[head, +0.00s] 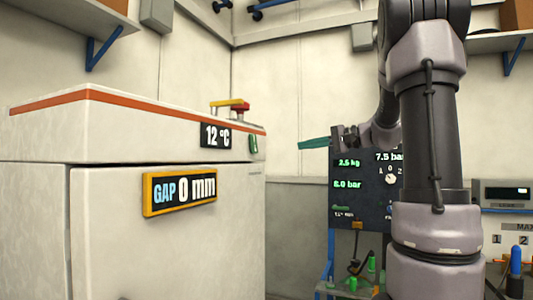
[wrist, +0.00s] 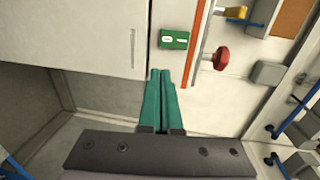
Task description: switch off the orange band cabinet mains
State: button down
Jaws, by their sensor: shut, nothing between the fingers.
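The white cabinet with the orange band (head: 50,104) stands at the left in the head view. A green switch (head: 254,144) sits on its side under the band, near the right corner; it shows larger in the wrist view (wrist: 174,40), with white marks. Which way it is set I cannot tell. A red knob (wrist: 221,58) and a yellow bar (wrist: 236,12) sit on the cabinet top. My gripper (head: 300,143) has green fingers, shut and empty, right of the switch and apart from it. In the wrist view the fingertips (wrist: 160,72) point towards the switch from below.
A display reading 12 °C (head: 215,135) and a yellow-framed GAP 0 mm display (head: 180,193) are on the cabinet. A dark panel with readouts (head: 350,185) stands behind my arm. Wall shelves hang above. The space between fingertips and switch looks clear.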

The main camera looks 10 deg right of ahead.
send_near(253, 144)
jog(key=w+a+f, duration=0.3)
jog(key=w+f, duration=0.1)
jog(key=w, duration=0.2)
jog(key=shift+w+a+r, duration=0.1)
jog(key=shift+a, duration=0.05)
